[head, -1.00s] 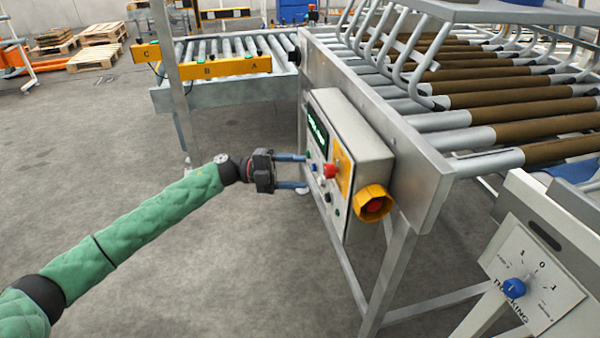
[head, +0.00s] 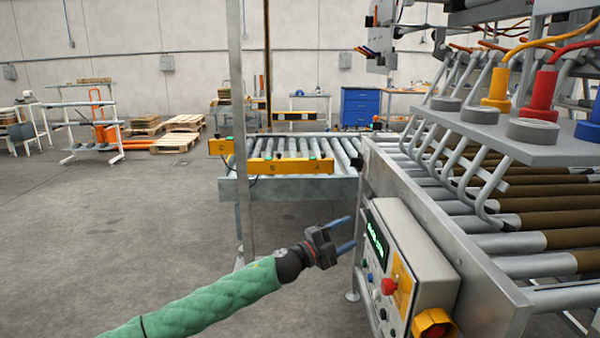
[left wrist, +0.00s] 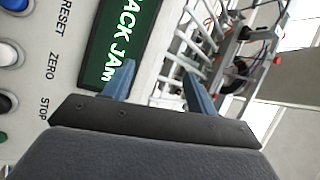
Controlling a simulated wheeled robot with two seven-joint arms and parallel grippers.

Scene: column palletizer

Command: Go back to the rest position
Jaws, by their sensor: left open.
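My left gripper (head: 343,236) reaches in from the lower left in the head view on its green-sleeved arm. Its two blue fingers are apart, with nothing between them. It is just left of the control box (head: 420,262) on the roller conveyor's side, apart from its knobs as far as I can see. In the left wrist view the fingers (left wrist: 158,85) are spread in front of the box's green display (left wrist: 122,45), which reads "ACK JAM" in part. Buttons labelled RESET, ZERO and STOP lie at its left. My right gripper is not in view.
The conveyor frame (head: 445,245) fills the right side, with bent metal prongs (head: 480,180) above its rollers. A second roller conveyor (head: 285,188) with a yellow labelled bar stands behind. A vertical post (head: 240,120) rises left of my gripper.

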